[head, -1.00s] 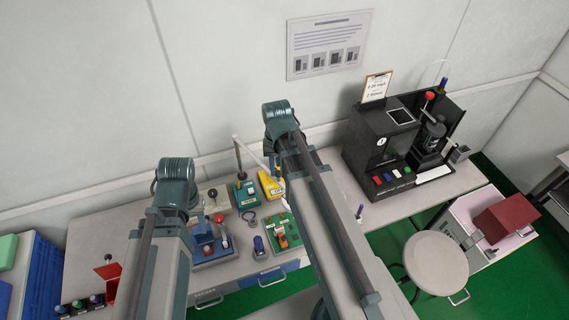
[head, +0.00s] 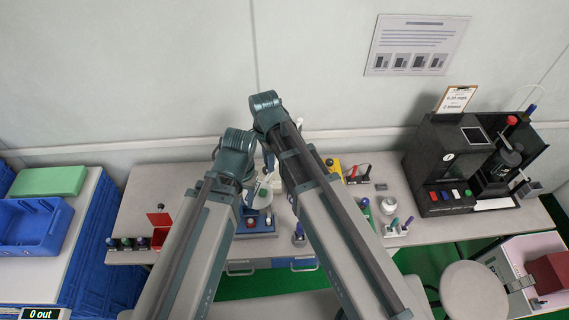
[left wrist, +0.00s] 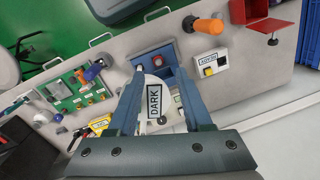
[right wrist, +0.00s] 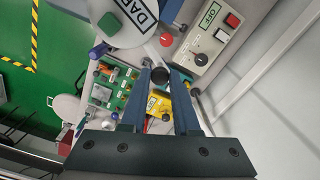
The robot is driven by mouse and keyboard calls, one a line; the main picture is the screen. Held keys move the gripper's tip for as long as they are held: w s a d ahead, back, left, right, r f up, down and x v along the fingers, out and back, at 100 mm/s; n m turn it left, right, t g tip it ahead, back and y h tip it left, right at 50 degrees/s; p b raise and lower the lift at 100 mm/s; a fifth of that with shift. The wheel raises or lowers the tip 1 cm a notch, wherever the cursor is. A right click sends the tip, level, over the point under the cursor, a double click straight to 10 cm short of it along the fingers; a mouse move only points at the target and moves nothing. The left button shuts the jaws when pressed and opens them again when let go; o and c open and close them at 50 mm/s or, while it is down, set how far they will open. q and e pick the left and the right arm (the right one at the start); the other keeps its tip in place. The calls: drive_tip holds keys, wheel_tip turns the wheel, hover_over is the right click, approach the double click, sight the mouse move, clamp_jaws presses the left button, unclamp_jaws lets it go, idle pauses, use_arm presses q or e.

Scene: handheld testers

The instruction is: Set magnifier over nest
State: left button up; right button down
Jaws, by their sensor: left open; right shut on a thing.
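A white disc labelled DARK (left wrist: 154,100) shows between the fingers of my left gripper (left wrist: 158,72), which is open. I cannot tell whether they touch it. The disc also shows at the top of the right wrist view (right wrist: 128,18). I take it to be the magnifier's head or cover. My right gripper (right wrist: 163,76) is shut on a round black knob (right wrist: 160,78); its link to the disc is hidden. A blue fixture with a red part (left wrist: 155,60), possibly the nest, lies just beyond the disc. In the head view, my arms hide much of this area.
A grey OFF box (right wrist: 208,42) with a red button stands close to my right gripper. A yellow meter (right wrist: 158,104) and green circuit board (left wrist: 82,92) are nearby. An orange handle (left wrist: 208,25) and open red box (left wrist: 268,28) stand on the bench. A black machine (head: 445,165) is at right.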

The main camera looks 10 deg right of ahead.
drive_tip(key=shift+w+a+m, duration=0.6)
drive_tip(key=shift+w+a, duration=0.2)
drive_tip(key=shift+a, duration=0.25)
drive_tip(key=c, duration=0.7)
unclamp_jaws()
drive_tip(key=shift+o, duration=0.2)
wheel_tip(320, 180, up, 14)
drive_tip(key=p, duration=1.4)
drive_tip(key=shift+f, duration=0.1)
